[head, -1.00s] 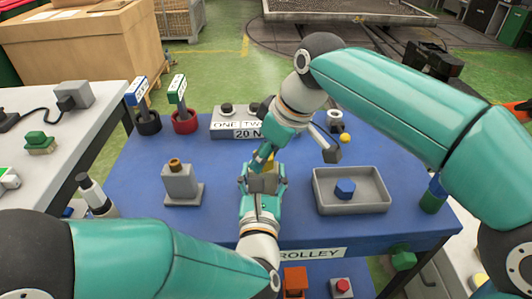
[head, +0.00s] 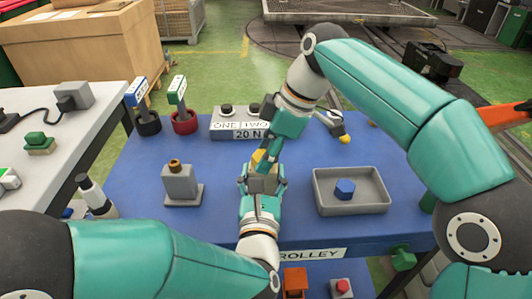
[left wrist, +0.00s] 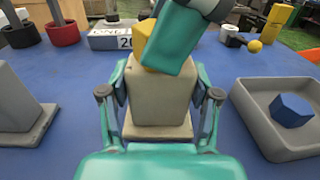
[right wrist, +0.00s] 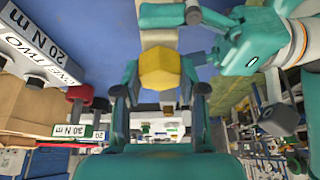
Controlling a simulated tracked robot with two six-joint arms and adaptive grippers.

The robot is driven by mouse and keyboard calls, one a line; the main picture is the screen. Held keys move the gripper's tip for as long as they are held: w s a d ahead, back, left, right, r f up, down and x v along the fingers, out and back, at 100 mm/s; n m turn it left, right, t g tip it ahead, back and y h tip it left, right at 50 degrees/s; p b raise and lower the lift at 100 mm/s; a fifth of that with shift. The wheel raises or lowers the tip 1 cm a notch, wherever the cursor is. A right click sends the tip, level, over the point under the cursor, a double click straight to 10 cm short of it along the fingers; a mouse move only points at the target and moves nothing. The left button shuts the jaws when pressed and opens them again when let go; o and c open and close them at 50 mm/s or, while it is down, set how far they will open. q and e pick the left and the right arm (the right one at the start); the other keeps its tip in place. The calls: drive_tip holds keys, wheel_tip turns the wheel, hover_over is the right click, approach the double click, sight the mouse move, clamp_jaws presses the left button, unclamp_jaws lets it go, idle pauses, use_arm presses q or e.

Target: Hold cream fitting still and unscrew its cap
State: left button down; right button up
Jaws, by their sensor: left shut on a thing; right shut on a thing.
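The cream fitting (left wrist: 158,95) stands upright on the blue trolley top in the left wrist view, on a square base. My left gripper (head: 262,182) is shut on its body, one finger on each side. The yellow hexagonal cap (right wrist: 160,68) is at the fitting's top, and my right gripper (right wrist: 160,92) is shut on it. In the head view a bit of the cap (head: 257,157) shows between the two grippers. The right gripper's finger hides part of the cap in the left wrist view. I cannot tell whether cap and fitting are apart.
A grey fitting (head: 179,182) with a brown top stands to the left. A grey tray (head: 322,203) holding a blue hexagonal piece (head: 345,187) is to the right. Behind are a grey labelled box (head: 225,122), red and black holders with tools, and a yellow knob (head: 345,139).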

drive_tip(key=n, duration=0.1)
drive_tip(key=n+g, duration=0.1)
drive_tip(key=n, duration=0.1)
drive_tip(key=shift+w+f+n, duration=0.1)
drive_tip(key=shift+w+n, duration=0.15)
drive_tip(key=shift+n, duration=0.15)
drive_tip(key=shift+n+g, duration=0.6)
drive_tip(key=shift+n, duration=0.3)
drive_tip(key=o, duration=1.2)
drive_tip(key=shift+s, duration=0.1)
drive_tip(key=shift+o, duration=0.7)
drive_tip(key=m, duration=0.1)
drive_tip(key=m+t, duration=0.1)
drive_tip(key=m, duration=0.1)
drive_tip(key=shift+s+d+m, duration=0.1)
drive_tip(key=shift+s+m, duration=0.1)
drive_tip(key=shift+m, duration=0.1)
drive_tip(key=shift+m+t, duration=0.6)
drive_tip(key=shift+m, duration=0.4)
drive_tip(key=m+t, duration=0.1)
drive_tip(key=m, duration=0.2)
drive_tip(key=m+t, duration=0.1)
drive_tip(key=m, duration=0.2)
drive_tip(key=shift+s+h, duration=0.1)
drive_tip(key=shift+h, duration=0.3)
